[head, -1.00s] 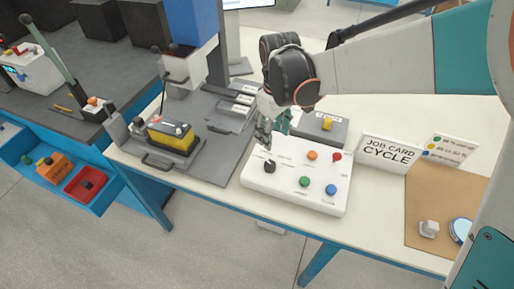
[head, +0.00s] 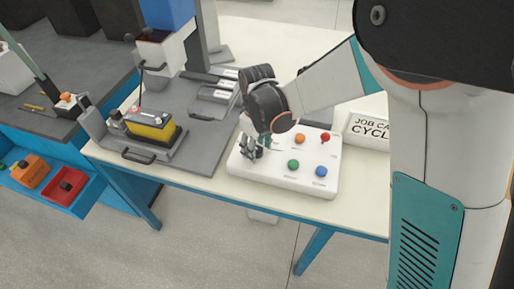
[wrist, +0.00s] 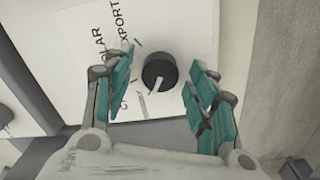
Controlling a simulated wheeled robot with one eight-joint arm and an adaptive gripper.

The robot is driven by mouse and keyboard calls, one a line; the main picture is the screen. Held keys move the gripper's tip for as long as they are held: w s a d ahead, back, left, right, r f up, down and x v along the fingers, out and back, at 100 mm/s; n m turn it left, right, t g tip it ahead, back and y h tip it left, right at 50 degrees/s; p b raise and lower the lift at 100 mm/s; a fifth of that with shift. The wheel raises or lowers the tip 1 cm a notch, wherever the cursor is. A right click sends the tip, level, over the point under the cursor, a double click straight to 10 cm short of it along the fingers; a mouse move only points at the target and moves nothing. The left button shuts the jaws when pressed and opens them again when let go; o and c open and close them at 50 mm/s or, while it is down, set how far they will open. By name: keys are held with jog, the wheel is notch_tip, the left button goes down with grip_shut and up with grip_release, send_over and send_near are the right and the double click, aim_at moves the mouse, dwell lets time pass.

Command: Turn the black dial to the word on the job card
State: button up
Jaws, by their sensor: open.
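The black dial (wrist: 160,71) sits on the white control panel, between the teal fingers of my gripper (wrist: 162,58), with a gap on each side. Its white pointer mark aims down and slightly left in the wrist view. The printed words SOLAR and EXPORT show beside it; another word starting with C is mostly behind the left finger. In the head view my gripper (head: 256,147) is down over the left part of the panel (head: 255,178) and largely hides the dial. The job card (head: 366,132) stands behind the panel, reading CYCLE earlier, now partly covered by my arm.
Orange (head: 300,138), red (head: 325,137), green (head: 293,164) and blue (head: 321,171) buttons sit on the panel right of my gripper. A yellow-and-black battery (head: 152,127) rests in a grey fixture to the left. The table's front edge is close below the panel.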

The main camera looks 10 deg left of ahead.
jog(key=shift+f, duration=0.1)
jog(key=c, duration=1.1)
jog(key=shift+m, duration=0.3)
jog(key=m, duration=0.3)
jog(key=shift+m, duration=2)
